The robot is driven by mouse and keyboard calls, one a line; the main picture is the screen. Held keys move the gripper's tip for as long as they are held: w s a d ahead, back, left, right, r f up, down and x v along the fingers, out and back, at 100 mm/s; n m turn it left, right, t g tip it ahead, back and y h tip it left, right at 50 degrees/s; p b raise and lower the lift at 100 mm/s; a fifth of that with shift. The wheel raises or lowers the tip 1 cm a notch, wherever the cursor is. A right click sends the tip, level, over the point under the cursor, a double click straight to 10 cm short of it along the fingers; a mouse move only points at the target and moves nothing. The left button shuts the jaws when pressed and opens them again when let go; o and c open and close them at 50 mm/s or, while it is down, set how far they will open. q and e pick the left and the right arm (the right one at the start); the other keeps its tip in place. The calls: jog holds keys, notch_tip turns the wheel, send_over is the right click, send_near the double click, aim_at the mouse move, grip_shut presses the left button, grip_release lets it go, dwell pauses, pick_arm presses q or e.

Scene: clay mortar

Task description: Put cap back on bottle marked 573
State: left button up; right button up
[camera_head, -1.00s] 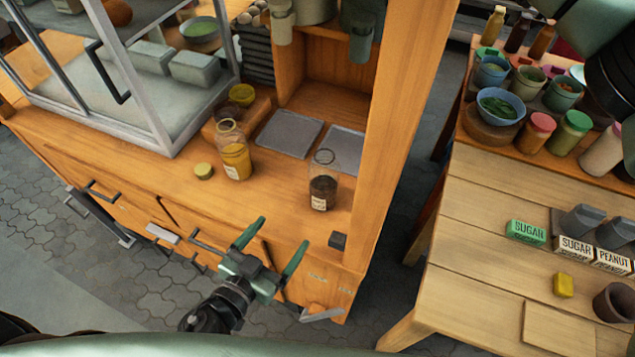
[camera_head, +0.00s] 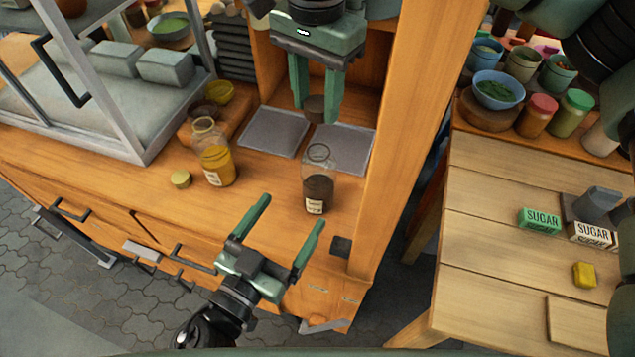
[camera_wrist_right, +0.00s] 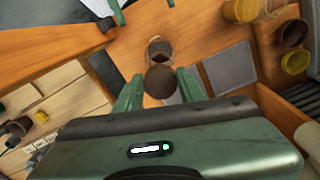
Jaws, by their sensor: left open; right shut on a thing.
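A clear glass bottle with dark contents and a white label (camera_head: 318,180) stands upright and uncapped on the wooden counter. The label's marking is too small to read. My right gripper (camera_head: 316,108) is shut on a dark brown round cap (camera_wrist_right: 161,82), held above and slightly behind that bottle, apart from it. In the right wrist view the bottle's open mouth (camera_wrist_right: 159,47) shows just beyond the cap. A second open bottle with yellow contents (camera_head: 215,158) stands to the left, with a yellow cap (camera_head: 180,179) lying beside it. My left gripper (camera_head: 287,221) is open and empty in front of the dark bottle.
Two grey square plates (camera_head: 273,131) lie behind the bottles. A wooden post (camera_head: 410,120) rises at the right of the counter, and a glass case (camera_head: 110,100) stands at the left. A small dark block (camera_head: 340,246) sits near the front right edge.

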aim_at(318, 172)
pick_arm(q)
jog(key=x, duration=1.1)
jog(key=shift+w+d, duration=0.15)
jog(key=shift+w, duration=0.2)
grip_shut()
pick_arm(e)
jog(key=shift+f, duration=2.55)
